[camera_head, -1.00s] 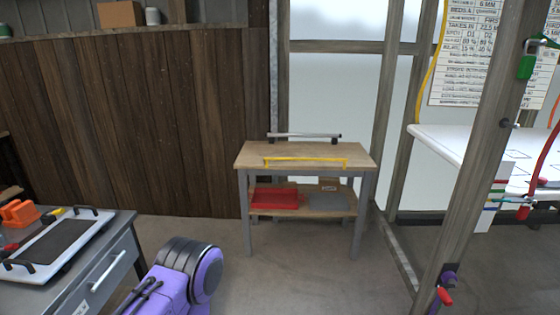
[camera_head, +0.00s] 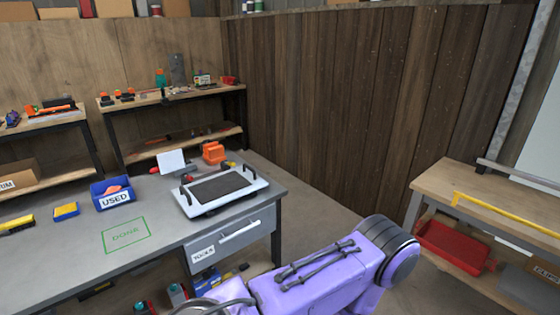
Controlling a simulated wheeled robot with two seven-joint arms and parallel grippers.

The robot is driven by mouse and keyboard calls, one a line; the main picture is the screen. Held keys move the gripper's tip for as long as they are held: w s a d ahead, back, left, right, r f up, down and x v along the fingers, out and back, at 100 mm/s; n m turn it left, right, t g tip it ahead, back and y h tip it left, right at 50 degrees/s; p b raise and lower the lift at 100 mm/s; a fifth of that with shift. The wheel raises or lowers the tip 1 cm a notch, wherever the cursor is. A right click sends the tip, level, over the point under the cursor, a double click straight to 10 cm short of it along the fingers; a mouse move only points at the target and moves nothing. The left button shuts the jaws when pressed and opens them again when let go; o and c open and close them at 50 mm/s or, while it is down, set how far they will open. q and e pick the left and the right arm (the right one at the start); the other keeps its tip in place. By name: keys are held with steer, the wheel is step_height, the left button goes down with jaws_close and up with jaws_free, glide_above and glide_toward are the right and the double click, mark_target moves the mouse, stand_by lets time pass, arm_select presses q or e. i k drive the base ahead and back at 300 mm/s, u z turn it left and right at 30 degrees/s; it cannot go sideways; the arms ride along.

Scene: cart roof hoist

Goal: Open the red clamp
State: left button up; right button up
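I cannot make out a red clamp in this view. A small red-tipped item (camera_head: 155,170) lies at the back of the grey workbench (camera_head: 170,222), too small to identify. An orange block-like tool (camera_head: 214,152) stands near it, behind a white tray with a dark mat (camera_head: 222,188). A purple arm link of mine crosses the bottom middle, but neither of my grippers shows.
A blue bin marked USED (camera_head: 113,195) and a green DONE outline (camera_head: 126,235) are on the workbench. At right a wooden cart (camera_head: 450,184) has a yellow handle and a red tray (camera_head: 455,246) below. Floor shows between bench and cart.

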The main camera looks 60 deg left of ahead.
mark_target(189, 177)
steer(key=u, duration=2.7)
steer(key=i, duration=0.7)
